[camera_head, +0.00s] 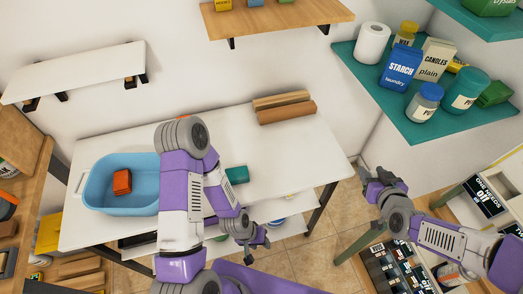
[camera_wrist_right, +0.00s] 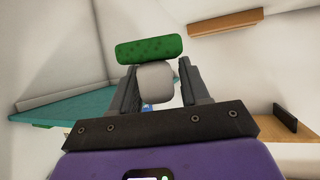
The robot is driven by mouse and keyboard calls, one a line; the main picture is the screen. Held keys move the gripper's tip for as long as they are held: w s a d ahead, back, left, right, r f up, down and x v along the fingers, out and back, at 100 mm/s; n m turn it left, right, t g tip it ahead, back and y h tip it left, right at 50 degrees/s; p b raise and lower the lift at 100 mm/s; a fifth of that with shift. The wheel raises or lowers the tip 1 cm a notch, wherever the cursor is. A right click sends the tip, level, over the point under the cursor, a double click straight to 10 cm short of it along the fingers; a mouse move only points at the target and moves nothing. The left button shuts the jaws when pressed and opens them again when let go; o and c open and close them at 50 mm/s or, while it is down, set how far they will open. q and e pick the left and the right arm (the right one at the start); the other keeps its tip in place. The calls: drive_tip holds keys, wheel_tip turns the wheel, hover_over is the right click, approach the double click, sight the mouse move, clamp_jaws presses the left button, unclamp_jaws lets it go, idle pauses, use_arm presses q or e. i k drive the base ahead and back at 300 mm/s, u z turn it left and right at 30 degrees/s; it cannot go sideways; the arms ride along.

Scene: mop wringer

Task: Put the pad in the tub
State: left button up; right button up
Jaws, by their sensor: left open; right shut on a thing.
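The blue tub (camera_head: 98,190) stands on the left of the white table, with an orange-red block (camera_head: 122,182) inside. My right gripper (camera_head: 380,178) is up right of the table, away from the tub. In the right wrist view my right gripper (camera_wrist_right: 160,88) is shut on a pale block, which looks like the grip of the green speckled pad (camera_wrist_right: 150,48) at the fingertips. The pad is not clearly visible in the head view. My left gripper (camera_head: 256,240) is open, low in front of the table's front edge.
A teal block (camera_head: 237,175) lies on the white table (camera_head: 300,160), near its front edge. Brown rolls or bars (camera_head: 285,108) lie at the back. The teal shelf (camera_head: 425,125) with boxes and jars is at the upper right. My left arm partly blocks the view of the table and tub.

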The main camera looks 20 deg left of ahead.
sight(156, 191)
drive_tip(key=z, duration=0.9)
drive_tip(key=k, duration=1.45)
drive_tip(key=u, duration=2.35)
drive_tip(key=i, duration=0.5)
drive_tip(key=u, duration=0.1)
